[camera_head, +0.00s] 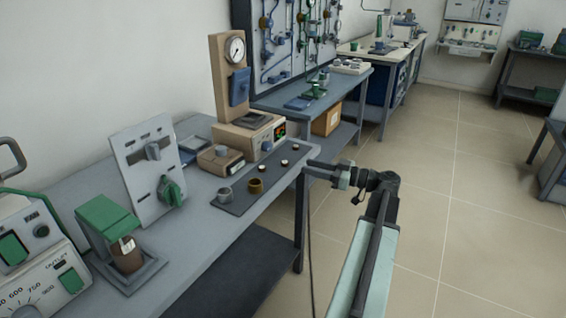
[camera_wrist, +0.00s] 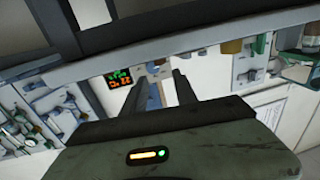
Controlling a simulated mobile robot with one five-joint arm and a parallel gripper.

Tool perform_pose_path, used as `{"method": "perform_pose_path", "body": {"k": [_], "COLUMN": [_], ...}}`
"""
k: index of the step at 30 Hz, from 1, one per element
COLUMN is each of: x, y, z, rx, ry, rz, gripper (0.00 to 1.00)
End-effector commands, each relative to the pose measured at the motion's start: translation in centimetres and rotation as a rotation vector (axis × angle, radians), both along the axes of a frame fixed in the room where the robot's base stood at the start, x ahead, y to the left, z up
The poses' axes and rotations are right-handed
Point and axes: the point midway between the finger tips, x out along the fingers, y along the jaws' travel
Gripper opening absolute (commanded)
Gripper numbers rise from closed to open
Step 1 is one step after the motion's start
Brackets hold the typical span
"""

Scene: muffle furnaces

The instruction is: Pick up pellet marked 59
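Several small pellets with pale tops, one of them a pellet (camera_head: 265,168), lie on a dark mat (camera_head: 236,208) near the front edge of the grey bench. Their markings are too small to read, so I cannot tell which is 59. My gripper (camera_head: 311,168) is beyond the bench's front edge, right of the pellets and apart from them. In the wrist view my gripper (camera_wrist: 158,84) has its two dark fingers spread, with nothing held between them. I cannot make out any pellet in the wrist view.
A brown crucible (camera_head: 256,186) and a grey cup (camera_head: 224,197) stand at the mat's near end. A press with a round gauge (camera_head: 235,49) stands behind the mat. A green-topped stand (camera_head: 106,216) and a furnace control panel (camera_head: 35,262) are at left.

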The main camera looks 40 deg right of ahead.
Motion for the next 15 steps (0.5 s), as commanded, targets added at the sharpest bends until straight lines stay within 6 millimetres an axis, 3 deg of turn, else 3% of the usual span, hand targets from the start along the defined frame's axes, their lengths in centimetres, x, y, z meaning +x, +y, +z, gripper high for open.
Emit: {"method": "perform_pose_path", "body": {"k": [6, 11, 15], "x": [1.8, 2.2, 4.1], "y": [0.6, 0.7, 1.7], "z": [0.0, -0.1, -0.4], "rx": [0.0, 0.0, 0.0], "ry": [0.0, 0.0, 0.0], "rz": [-0.006, -0.009, -0.008], "gripper": [0.34, 0.34, 0.34]}}
